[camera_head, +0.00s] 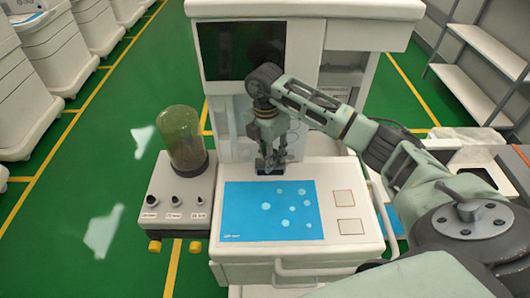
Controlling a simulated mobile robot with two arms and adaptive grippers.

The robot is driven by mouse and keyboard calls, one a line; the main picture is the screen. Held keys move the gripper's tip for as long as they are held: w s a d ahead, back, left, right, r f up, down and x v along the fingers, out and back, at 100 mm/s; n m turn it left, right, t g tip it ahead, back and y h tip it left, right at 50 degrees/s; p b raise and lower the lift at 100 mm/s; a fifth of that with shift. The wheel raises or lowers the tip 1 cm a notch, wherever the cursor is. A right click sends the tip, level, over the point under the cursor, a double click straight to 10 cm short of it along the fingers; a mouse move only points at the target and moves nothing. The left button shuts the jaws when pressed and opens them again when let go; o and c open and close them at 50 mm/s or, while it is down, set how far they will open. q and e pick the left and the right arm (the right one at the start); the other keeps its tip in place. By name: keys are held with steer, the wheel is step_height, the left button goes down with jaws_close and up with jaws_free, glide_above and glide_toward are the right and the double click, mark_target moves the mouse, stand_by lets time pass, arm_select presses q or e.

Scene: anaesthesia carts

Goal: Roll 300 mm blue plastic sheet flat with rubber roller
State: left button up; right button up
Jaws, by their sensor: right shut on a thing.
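The blue plastic sheet (240,212) lies on the cart's white work surface. Several pale round spots show on its right half. My right gripper (270,160) points down at the back edge of the sheet. It is shut on a dark object (264,169), likely the rubber roller, which is small and partly hidden by the fingers. The object is close to the surface behind the sheet; I cannot tell whether it touches. My left gripper is not in view.
A cylinder with a greenish clear dome (184,140) stands on a side unit with knobs (175,200) at left. Two outlined squares (346,212) mark the surface right of the sheet. A dark screen (240,50) rises behind. Shelves (480,60) stand at far right.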

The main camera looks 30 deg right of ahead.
mark_target(270, 174)
steer(key=shift+s+f+b, duration=0.1)
steer(key=shift+f+b, duration=0.35)
steer(key=shift+f, duration=0.25)
step_height(270, 174, down, 3)
steer(key=shift+r+b, duration=0.1)
steer(key=shift+b, duration=0.95)
steer(key=shift+f+b, duration=0.5)
steer(key=shift+f, duration=0.15)
steer(key=shift+f+b, duration=0.3)
steer(key=shift+f, duration=0.25)
steer(key=shift+s+a+p, duration=0.35)
steer(key=shift+s+p, duration=0.2)
steer(key=shift+s+a+f+p, duration=0.1)
steer(key=shift+s+a+p, duration=0.3)
steer(key=shift+s, duration=0.3)
steer(key=shift+s+a+p, duration=0.35)
steer(key=shift+s+a, duration=0.05)
steer(key=shift+s, duration=0.25)
